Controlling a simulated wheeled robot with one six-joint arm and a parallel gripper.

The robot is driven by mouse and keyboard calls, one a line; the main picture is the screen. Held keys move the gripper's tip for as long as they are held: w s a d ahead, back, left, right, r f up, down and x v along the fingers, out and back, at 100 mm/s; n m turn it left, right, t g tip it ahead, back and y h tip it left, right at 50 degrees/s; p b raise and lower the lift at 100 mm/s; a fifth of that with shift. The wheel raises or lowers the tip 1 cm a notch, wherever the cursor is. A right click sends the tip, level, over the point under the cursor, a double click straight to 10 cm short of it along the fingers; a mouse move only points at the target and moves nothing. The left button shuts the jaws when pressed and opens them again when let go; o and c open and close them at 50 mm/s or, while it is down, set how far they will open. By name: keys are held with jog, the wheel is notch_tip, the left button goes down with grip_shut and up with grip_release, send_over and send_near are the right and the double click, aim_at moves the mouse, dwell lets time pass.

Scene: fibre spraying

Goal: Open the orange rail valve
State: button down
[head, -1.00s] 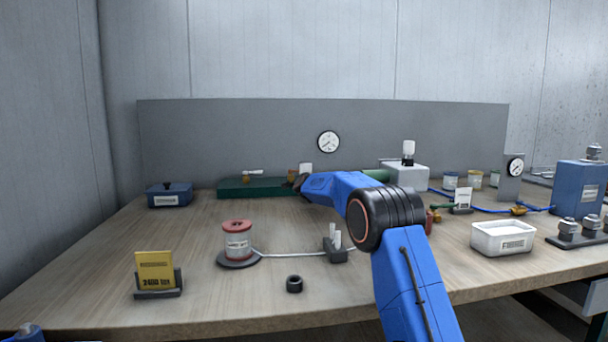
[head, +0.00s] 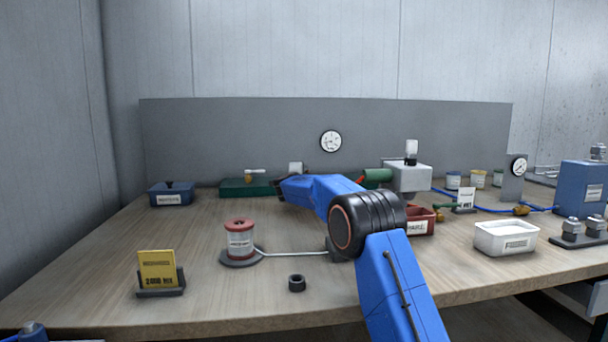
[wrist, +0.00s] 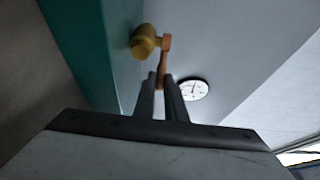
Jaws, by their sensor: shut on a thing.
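The orange valve lever (wrist: 162,68) shows in the wrist view, joined to a brass valve body (wrist: 145,40) beside the green rail (wrist: 80,50). My gripper (wrist: 160,82) is shut on the lever's free end, with one finger on each side. In the head view the green rail (head: 232,188) lies at the back of the bench. My gripper (head: 280,186) is at its right end, and my arm hides the orange valve there. A second valve with a white lever (head: 256,171) stands on the rail to the left of my gripper.
A round gauge (head: 330,141) is on the grey back panel. A blue box (head: 171,194) stands left of the rail. A red bin (head: 421,222), a white tub (head: 504,238) and a spool (head: 239,240) stand on the bench.

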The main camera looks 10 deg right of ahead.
jog(key=shift+a, duration=0.1)
jog(key=c, duration=1.8)
grip_release()
jog(key=shift+s, duration=0.1)
jog(key=v, duration=1.7)
jog(key=shift+s, duration=0.2)
